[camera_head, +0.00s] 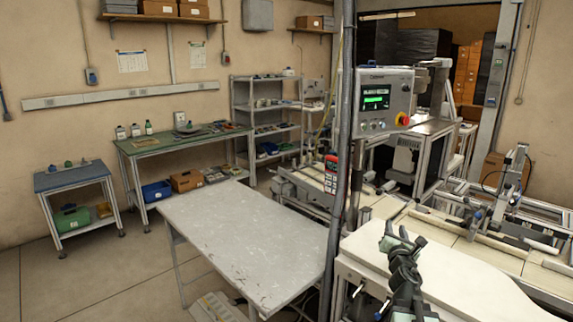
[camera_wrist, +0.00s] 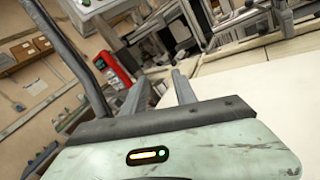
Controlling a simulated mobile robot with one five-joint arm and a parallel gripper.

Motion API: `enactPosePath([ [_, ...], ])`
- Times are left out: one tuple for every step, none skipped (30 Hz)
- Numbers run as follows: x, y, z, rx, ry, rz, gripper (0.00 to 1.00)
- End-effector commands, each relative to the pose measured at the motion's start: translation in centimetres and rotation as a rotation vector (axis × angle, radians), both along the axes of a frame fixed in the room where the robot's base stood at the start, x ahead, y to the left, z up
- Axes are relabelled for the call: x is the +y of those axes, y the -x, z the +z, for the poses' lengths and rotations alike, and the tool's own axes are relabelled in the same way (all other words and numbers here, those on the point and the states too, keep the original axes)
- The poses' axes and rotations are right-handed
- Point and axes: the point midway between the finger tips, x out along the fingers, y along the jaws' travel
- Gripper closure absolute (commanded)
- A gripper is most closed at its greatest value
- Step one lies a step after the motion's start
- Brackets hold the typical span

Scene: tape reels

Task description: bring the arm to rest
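My arm (camera_head: 406,285) stands at the lower right of the head view, over a pale worktop (camera_head: 440,262). My gripper (camera_head: 402,236) is at its upper end, raised above the worktop and touching nothing that I can see. In the wrist view its two dark fingers stand well apart beyond the pale green housing, with nothing held between them. No tape reel can be made out clearly in either view.
A scuffed grey table (camera_head: 240,240) stands left of the worktop. A dark upright post (camera_head: 341,150) rises between them. A control box (camera_head: 384,100) and machine frames (camera_head: 510,190) stand behind my arm. A green bench (camera_head: 180,143) is farther back. Floor is clear at left.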

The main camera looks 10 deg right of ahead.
Motion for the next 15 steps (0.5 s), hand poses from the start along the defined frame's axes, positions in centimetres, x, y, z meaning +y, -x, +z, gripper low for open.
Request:
enactPosePath([
  [4.4,-1.4,-0.6,-0.022,-0.193,-0.013,0.66],
  [6.6,-1.9,-1.5,-0.030,-0.335,-0.039,0.66],
  [9.5,-2.1,-3.3,-0.030,-0.546,-0.092,0.66],
  [11.6,-1.9,-5.0,-0.023,-0.704,-0.143,0.66],
  [13.4,-1.5,-6.8,-0.009,-0.852,-0.201,0.66],
  [15.8,-0.6,-9.3,0.013,-1.037,-0.291,0.66],
  [17.4,0.3,-11.1,0.030,-1.165,-0.366,0.66],
  [19.0,1.4,-12.9,0.051,-1.285,-0.450,0.66],
  [21.0,3.1,-15.1,0.078,-1.437,-0.577,0.66],
  [22.3,4.6,-16.8,0.096,-1.541,-0.685,0.66],
  [23.5,6.3,-18.2,0.111,-1.636,-0.804,0.66],
  [24.7,8.7,-19.9,0.123,-1.749,-0.977,0.66],
  [25.6,10.5,-20.9,0.128,-1.816,-1.109,0.66],
  [26.6,12.1,-21.6,0.130,-1.865,-1.233,0.66],
  [27.7,14.2,-22.2,0.127,-1.911,-1.389,0.66],
])
